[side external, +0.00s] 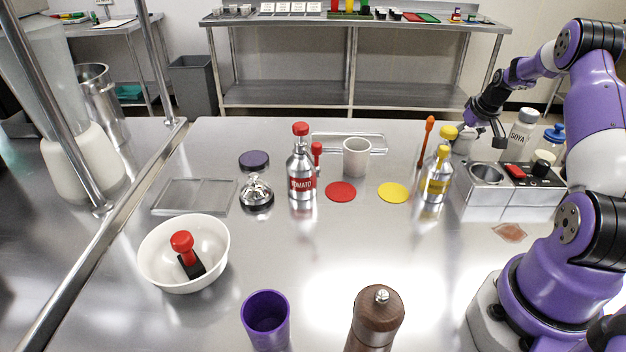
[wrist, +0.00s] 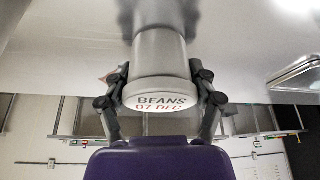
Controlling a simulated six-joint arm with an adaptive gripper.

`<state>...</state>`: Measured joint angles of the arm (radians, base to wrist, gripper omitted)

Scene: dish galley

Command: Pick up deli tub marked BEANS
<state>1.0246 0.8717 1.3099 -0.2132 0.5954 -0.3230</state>
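The deli tub marked BEANS (wrist: 160,57) is a pale grey round tub whose lid reads "BEANS 07 DEC" in the wrist view. It sits between the two fingers of my gripper (wrist: 160,75). The fingers lie close along both sides of it; whether they press on it is unclear. In the side view, my gripper (side external: 487,127) is low at the back right of the steel counter. A grey tub (side external: 462,143) beside it, partly hidden by a yellow-capped bottle, seems to be the same tub. Any gap under the tub cannot be made out.
The yellow-capped bottle (side external: 437,178) stands in front of the tub. A SOYA bottle (side external: 519,137) and a steel caddy (side external: 510,205) are close on the right. A grey cup (side external: 356,157) and TOMATO bottle (side external: 301,178) stand left.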

